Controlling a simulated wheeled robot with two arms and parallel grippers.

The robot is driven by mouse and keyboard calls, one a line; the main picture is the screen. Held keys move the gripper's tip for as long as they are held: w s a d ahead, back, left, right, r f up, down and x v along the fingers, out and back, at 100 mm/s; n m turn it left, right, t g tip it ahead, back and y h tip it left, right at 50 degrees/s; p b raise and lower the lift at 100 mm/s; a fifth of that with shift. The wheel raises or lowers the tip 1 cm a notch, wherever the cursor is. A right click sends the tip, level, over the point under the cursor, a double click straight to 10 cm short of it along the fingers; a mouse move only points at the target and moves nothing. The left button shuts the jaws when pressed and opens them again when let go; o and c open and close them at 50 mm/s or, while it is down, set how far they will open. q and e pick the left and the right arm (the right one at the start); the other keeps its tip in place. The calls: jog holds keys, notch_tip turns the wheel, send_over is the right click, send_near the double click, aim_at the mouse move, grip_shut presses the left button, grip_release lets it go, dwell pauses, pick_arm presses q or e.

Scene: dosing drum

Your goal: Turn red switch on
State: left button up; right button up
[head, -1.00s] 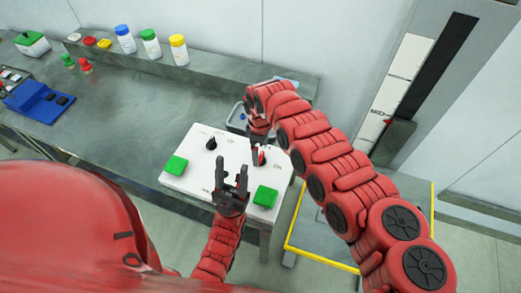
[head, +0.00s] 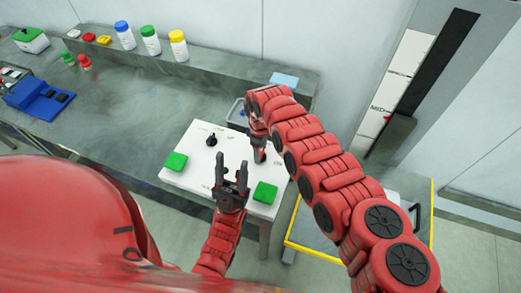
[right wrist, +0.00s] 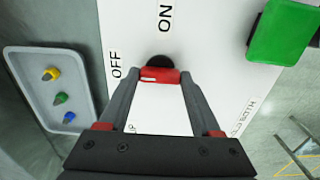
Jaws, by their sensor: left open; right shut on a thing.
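The red switch (right wrist: 160,76) shows in the right wrist view on the white panel (right wrist: 210,45), between the ON label and the OFF label. It has a red handle on a dark round base. My right gripper (right wrist: 160,88) is shut on the handle, one finger on each side. In the head view my right gripper (head: 259,153) is over the right part of the panel and hides the switch. My left gripper (head: 232,174) is open and empty above the panel's front part.
The panel also carries a black switch (head: 211,140) and two green blocks (head: 175,162) (head: 265,193). A grey tray (right wrist: 55,90) with small coloured pieces lies beside the panel. Bottles (head: 150,42) stand on the back ledge. A yellow-edged frame (head: 320,253) is at the right.

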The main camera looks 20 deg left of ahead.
jog(key=c, duration=0.3)
jog(key=m+b, duration=0.1)
jog(key=m, duration=0.3)
jog(key=m+b, duration=0.2)
jog(key=shift+f+m, duration=0.15)
jog(key=shift+m, duration=0.15)
jog(key=m+b, duration=0.6)
jog(key=b, duration=0.1)
jog(key=m+b, duration=0.1)
jog(key=m, duration=0.1)
jog(key=shift+m+b, duration=0.3)
jog(key=shift+m, duration=0.1)
jog(key=shift+r+m, duration=0.2)
jog(key=shift+m, duration=1.1)
